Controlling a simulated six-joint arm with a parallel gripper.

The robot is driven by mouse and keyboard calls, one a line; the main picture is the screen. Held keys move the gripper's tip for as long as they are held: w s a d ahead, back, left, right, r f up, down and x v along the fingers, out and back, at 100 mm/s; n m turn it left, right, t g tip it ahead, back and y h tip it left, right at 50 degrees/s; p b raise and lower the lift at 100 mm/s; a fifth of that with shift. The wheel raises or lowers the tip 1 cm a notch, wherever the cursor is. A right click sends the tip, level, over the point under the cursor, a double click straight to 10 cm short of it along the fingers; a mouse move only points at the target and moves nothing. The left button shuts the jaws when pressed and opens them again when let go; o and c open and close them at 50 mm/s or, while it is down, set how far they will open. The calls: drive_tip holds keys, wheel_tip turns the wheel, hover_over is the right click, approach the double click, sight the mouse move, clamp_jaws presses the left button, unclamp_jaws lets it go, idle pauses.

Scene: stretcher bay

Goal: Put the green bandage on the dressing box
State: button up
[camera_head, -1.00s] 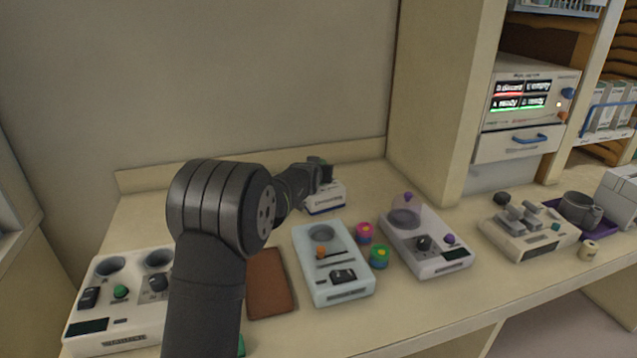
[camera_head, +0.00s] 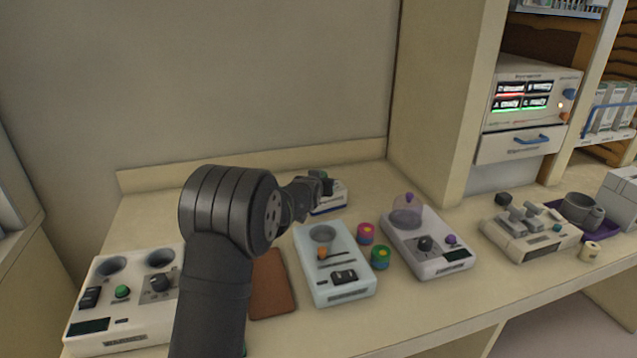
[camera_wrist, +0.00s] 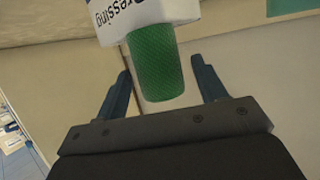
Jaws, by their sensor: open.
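The green bandage (camera_wrist: 155,68) is a textured green roll. In the wrist view the picture is upside down, and the bandage appears to stand upright on the white dressing box (camera_wrist: 112,22), its end meeting the box top. My gripper (camera_wrist: 161,70) is open, with one finger on each side of the bandage and a gap on both sides. In the head view the dressing box (camera_head: 333,201) stands at the back of the counter, partly behind my gripper (camera_head: 318,184). The bandage is mostly hidden there.
A pale blue device (camera_head: 345,293) stands in front of the box, with a brown pad (camera_head: 271,285) to its left. Pink (camera_head: 366,233) and green-blue (camera_head: 380,257) rolls stand to its right, beside a white domed device (camera_head: 440,262). A white console (camera_head: 118,305) is at the left.

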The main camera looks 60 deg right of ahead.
drive_tip(key=shift+r, duration=0.1)
drive_tip(key=shift+r, duration=0.15)
drive_tip(key=v, duration=1.2)
idle(0.3)
drive_tip(key=x, duration=1.1)
drive_tip(key=shift+d, duration=0.2)
drive_tip(key=shift+w+d+f, duration=0.15)
drive_tip(key=shift+d+f, duration=0.15)
drive_tip(key=shift+f, duration=0.2)
drive_tip(key=shift+r, duration=0.25)
drive_tip(key=shift+a, duration=0.1)
